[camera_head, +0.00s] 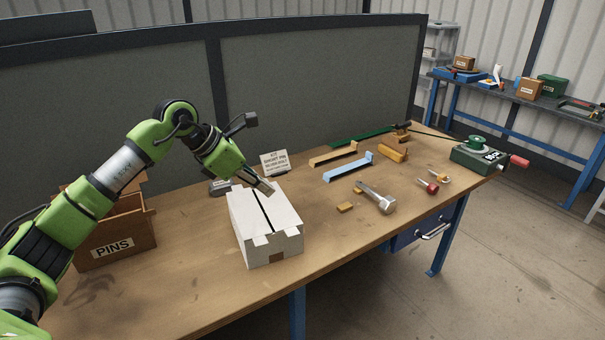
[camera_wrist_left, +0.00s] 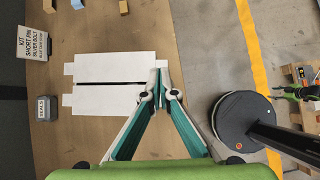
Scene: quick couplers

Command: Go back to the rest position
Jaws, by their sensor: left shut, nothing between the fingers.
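My left gripper (camera_head: 268,187) hangs over the back right part of a white carton (camera_head: 265,227) on the workbench. Its fingers (camera_wrist_left: 161,82) are together with nothing between them, and they show above the carton's edge in the left wrist view. The carton's top flaps (camera_wrist_left: 110,70) are folded down, with a narrow dark slit between them. What is inside the carton is hidden. I cannot tell whether the fingertips touch the carton. My right gripper is not in view.
A brown PINS bin (camera_head: 115,232) stands left, beneath my left arm. A kit card (camera_head: 274,162) and a small SEALS box (camera_wrist_left: 47,108) are behind the carton. Blue (camera_head: 348,167) and orange brackets, a silver bolt (camera_head: 378,198) and a green device (camera_head: 478,157) lie right. A grey partition borders the bench's back.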

